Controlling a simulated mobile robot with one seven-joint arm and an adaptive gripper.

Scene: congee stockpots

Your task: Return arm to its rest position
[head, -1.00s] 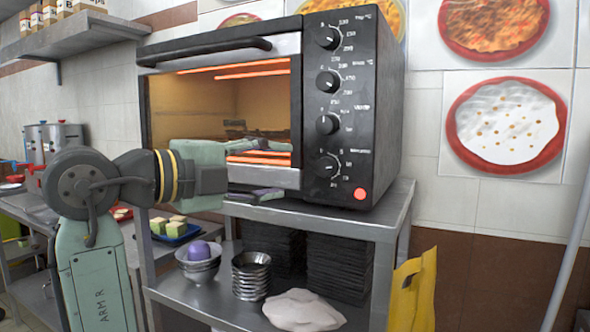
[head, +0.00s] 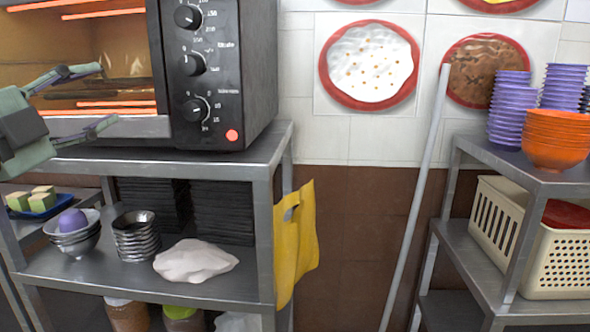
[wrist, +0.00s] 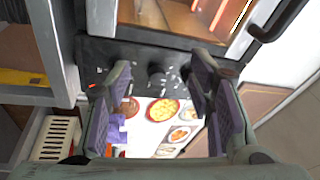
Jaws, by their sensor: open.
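My gripper (head: 98,98) is at the left edge of the head view, in front of the oven's lower front. Its two fingers are spread apart with nothing between them. In the wrist view my gripper (wrist: 160,95) also shows open and empty, with the oven's dark control panel and knobs beyond the fingers. The black toaster oven (head: 255,75) stands on a metal shelf unit (head: 262,170). Its heating bars glow orange and a red light shows on its panel. Most of my arm is outside the head view.
Below the oven are metal bowls (head: 137,238), a white cloth-like lump (head: 195,262) and black stacked trays (head: 222,205). A yellow bag (head: 295,240) hangs at the shelf's right side. A pole (head: 415,200) leans on the wall. The right shelf holds orange bowls (head: 556,140) and a cream basket (head: 560,262).

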